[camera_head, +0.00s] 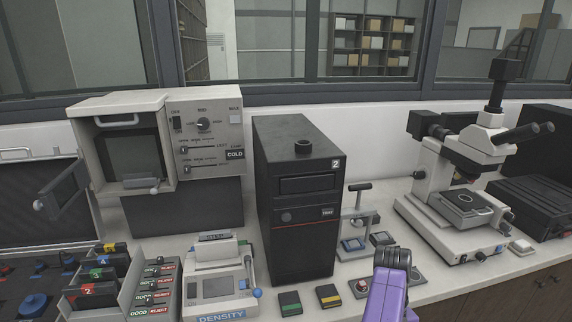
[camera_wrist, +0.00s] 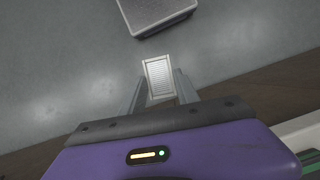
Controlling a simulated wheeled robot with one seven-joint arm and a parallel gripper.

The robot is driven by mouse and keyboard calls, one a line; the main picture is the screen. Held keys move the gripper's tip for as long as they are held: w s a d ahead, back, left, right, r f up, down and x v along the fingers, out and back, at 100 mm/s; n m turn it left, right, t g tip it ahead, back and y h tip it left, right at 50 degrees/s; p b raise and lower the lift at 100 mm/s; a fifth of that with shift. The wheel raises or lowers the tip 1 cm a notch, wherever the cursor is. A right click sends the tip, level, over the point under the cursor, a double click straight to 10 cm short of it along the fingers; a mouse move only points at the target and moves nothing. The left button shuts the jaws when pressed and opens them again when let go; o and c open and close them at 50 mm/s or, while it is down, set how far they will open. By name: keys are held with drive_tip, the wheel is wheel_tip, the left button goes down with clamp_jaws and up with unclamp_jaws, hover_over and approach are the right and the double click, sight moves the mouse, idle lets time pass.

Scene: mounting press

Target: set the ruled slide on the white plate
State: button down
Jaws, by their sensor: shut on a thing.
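The ruled slide (camera_wrist: 159,77) is a small pale-framed piece with fine parallel lines across its face. In the wrist view it sits between the two grey fingers of my gripper (camera_wrist: 160,89), which is shut on it. In the head view my purple arm end (camera_head: 390,285) is at the front edge of the bench; its fingertips and the slide cannot be made out there.
A small press (camera_head: 357,222) stands behind my arm, with dark pieces around its base. The microscope (camera_head: 462,190) stands to the right and a black tower (camera_head: 296,205) to the left. A dark block (camera_wrist: 156,14) lies beyond the slide in the wrist view, with bare grey surface between.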

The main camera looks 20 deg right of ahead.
drive_tip(key=s+a+f+n+h+b, duration=0.1)
drive_tip(key=a+f, duration=0.4)
drive_tip(key=a, duration=0.8)
drive_tip(key=shift+s+a+n+b, duration=0.3)
drive_tip(key=shift+s+n, duration=0.05)
drive_tip(key=shift+n, duration=0.35)
drive_tip(key=shift+d+f, duration=0.1)
